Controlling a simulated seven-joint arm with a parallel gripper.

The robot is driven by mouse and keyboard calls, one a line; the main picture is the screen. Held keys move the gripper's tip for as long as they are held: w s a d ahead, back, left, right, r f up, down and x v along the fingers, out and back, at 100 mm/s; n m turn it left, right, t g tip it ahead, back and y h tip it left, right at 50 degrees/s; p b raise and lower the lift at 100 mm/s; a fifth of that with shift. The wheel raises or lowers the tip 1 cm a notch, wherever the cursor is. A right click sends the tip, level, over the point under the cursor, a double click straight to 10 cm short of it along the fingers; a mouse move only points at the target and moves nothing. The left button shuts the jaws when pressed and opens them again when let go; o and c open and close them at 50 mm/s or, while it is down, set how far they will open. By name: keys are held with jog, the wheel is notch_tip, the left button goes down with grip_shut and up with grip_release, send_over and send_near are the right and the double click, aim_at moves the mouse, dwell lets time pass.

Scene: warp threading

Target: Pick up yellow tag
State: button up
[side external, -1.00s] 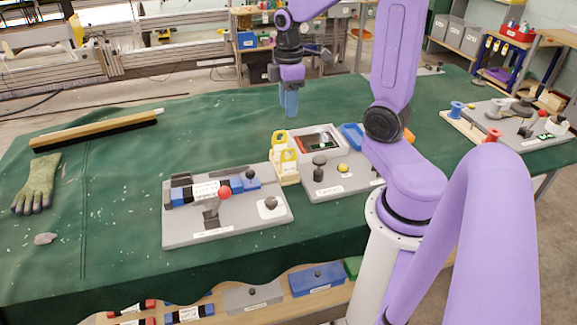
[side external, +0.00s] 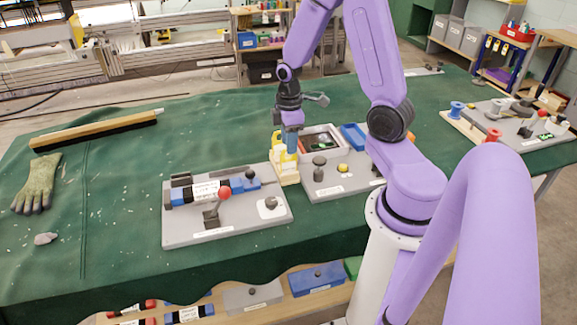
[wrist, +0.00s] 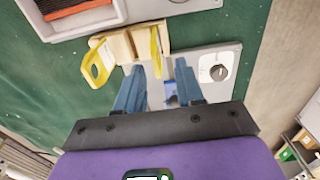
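Two yellow tags hang on a small cream wooden stand (side external: 288,174) in the middle of the table. In the wrist view one yellow tag (wrist: 97,68) is left of my fingers. In the side view my gripper (side external: 292,147) is right at the top of the stand and partly hides the tags. Whether a finger touches a tag cannot be told.
A grey board (side external: 240,228) with a red-knobbed lever and blue blocks is in front of the stand. Another grey board (side external: 332,190) with a dark knob and a tray (side external: 330,132) stand to the right.

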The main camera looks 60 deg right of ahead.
aim_at(289, 164)
jog(key=shift+w+d+f, duration=0.1)
jog(key=shift+f, duration=1.25)
jog(key=shift+w+d+f, duration=0.1)
jog(key=shift+f, duration=1.25)
grip_shut()
